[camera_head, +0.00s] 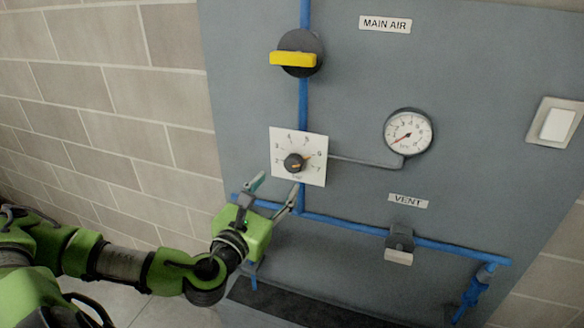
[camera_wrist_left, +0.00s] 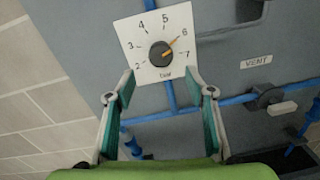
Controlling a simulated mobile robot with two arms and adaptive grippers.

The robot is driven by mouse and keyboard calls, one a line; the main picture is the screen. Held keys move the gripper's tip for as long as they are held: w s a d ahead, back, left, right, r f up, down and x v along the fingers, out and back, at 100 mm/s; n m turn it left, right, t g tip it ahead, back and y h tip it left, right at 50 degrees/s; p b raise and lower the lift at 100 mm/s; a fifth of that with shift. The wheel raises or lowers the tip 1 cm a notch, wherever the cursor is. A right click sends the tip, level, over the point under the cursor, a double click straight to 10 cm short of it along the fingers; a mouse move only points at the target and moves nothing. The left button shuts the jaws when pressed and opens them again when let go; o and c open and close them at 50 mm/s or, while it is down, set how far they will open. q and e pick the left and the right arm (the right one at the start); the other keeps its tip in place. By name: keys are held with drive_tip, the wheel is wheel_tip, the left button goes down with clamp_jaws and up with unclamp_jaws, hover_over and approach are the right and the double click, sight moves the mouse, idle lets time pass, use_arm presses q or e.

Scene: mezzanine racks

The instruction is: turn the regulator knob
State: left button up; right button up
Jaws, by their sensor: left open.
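The regulator knob (camera_head: 294,163) is small, round and dark, on a white square dial plate (camera_head: 312,147) numbered around it, on a grey panel. In the left wrist view the knob (camera_wrist_left: 161,54) shows an orange pointer aimed close to the 6. My left gripper (camera_head: 274,188) is open and empty, just below the dial in the head view. In the left wrist view its two fingers (camera_wrist_left: 163,88) stand apart, with the knob between and beyond them. I see no contact with the knob. My right gripper is not in view.
A vent valve (camera_head: 399,245), blue pipes (camera_head: 345,222) and a white switch (camera_head: 557,124) are also on the panel.

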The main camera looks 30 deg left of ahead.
sight(291, 167)
use_arm(q)
drive_tip(key=w+p, duration=0.1)
drive_tip(key=w, duration=0.2)
drive_tip(key=w+a+p, duration=0.1)
drive_tip(key=w, duration=0.2)
drive_tip(key=w+p, duration=0.1)
drive_tip(key=w, duration=0.2)
drive_tip(key=shift+a+r, duration=0.2)
drive_tip(key=shift+a, duration=0.05)
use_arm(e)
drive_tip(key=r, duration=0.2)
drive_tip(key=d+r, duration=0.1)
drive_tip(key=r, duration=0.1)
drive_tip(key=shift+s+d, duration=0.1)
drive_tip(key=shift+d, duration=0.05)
use_arm(q)
drive_tip(key=shift+s, duration=0.1)
drive_tip(key=c, duration=1.1)
